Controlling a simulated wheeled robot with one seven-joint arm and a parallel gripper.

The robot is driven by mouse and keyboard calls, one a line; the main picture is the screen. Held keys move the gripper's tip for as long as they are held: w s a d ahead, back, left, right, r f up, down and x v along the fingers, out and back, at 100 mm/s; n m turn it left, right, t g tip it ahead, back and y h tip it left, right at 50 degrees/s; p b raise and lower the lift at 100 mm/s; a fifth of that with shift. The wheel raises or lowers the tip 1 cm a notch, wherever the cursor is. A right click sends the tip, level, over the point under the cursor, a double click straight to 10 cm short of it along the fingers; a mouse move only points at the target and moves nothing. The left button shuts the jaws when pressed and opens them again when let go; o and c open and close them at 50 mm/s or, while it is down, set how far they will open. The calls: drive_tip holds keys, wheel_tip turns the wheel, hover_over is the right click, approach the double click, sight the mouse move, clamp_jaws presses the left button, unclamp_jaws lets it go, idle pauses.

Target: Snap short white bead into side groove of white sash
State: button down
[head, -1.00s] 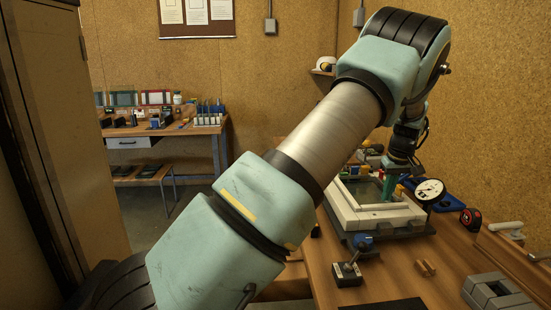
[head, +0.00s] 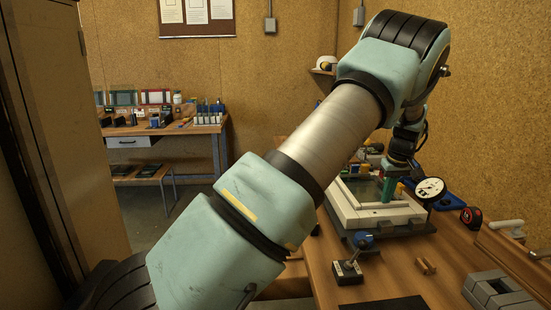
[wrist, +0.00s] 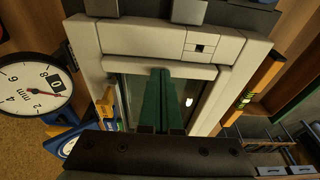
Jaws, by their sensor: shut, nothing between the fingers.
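The white sash (head: 349,213) lies on the bench as a rectangular frame around glass; its near bar and sides also show in the wrist view (wrist: 140,38). A short white strip (wrist: 186,72), which looks like the short bead, runs along the inner edge of that bar. I cannot tell whether it is fully seated in the groove. My gripper (head: 387,199) points down inside the sash. Its green fingers are together and empty in the wrist view (wrist: 161,72), with the tips close to the strip; contact is unclear.
A dial gauge (wrist: 32,90) stands close beside the sash. A lever switch (head: 348,268), a small wooden block (head: 426,267), a grey block fixture (head: 497,293) and a red-black tape measure (head: 470,217) are on the bench. Some bench top between them is clear.

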idle(0.4)
drive_tip(key=p+v, duration=0.2)
drive_tip(key=v, duration=0.1)
drive_tip(key=w+p+v, duration=0.1)
drive_tip(key=p+v, duration=0.1)
drive_tip(key=v, duration=0.1)
drive_tip(key=shift+w+r+p, duration=0.1)
drive_tip(key=shift+r+p, duration=0.25)
drive_tip(key=shift+r, duration=0.15)
drive_tip(key=s+a+r+b, duration=0.1)
drive_tip(key=a, duration=1.1)
drive_tip(key=s+a+r, duration=0.1)
drive_tip(key=s+a, duration=0.1)
drive_tip(key=a, duration=0.9)
drive_tip(key=s+a+f+m+b, duration=0.1)
drive_tip(key=s+a+f+m, duration=0.1)
drive_tip(key=s+a, duration=1.5)
drive_tip(key=shift+s+a+g, duration=0.25)
drive_tip(key=shift+s+g, duration=0.15)
drive_tip(key=shift+s, duration=0.2)
